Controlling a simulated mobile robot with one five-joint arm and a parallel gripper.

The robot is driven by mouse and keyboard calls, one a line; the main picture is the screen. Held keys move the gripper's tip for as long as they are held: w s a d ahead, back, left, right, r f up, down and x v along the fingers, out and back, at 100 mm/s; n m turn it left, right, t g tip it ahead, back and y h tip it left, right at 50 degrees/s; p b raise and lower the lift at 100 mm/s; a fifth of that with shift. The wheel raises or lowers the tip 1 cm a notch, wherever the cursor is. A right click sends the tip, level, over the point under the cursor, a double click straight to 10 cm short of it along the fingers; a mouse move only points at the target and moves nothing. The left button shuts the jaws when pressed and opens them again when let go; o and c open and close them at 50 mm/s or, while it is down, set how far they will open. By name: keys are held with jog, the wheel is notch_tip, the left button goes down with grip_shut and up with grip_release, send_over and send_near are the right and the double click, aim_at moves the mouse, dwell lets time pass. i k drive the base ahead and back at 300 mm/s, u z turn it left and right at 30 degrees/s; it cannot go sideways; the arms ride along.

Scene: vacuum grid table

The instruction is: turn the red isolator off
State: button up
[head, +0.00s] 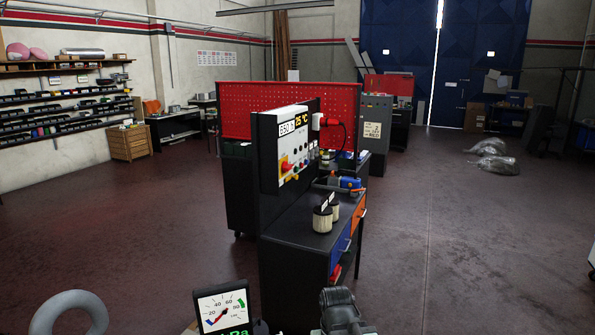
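The red isolator (285,164) is a small red rotary knob on a yellow plate, on the front of a light grey control box (287,148). The box is mounted on a dark upright panel above a black workbench. The knob is seen at a slant and is small, so its exact position cannot be read. My gripper does not show in this view.
The black workbench (292,228) carries two dark-topped canisters and a blue tool (346,183). A dial gauge (223,308), a grey ring (70,312) and a dark grey object (341,312) stand in the foreground. Open floor lies on both sides.

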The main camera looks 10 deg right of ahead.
aim_at(285, 166)
jog(key=z, duration=2.2)
jog(key=i, duration=2.15)
jog(key=u, duration=4.05)
jog(key=i, duration=0.95)
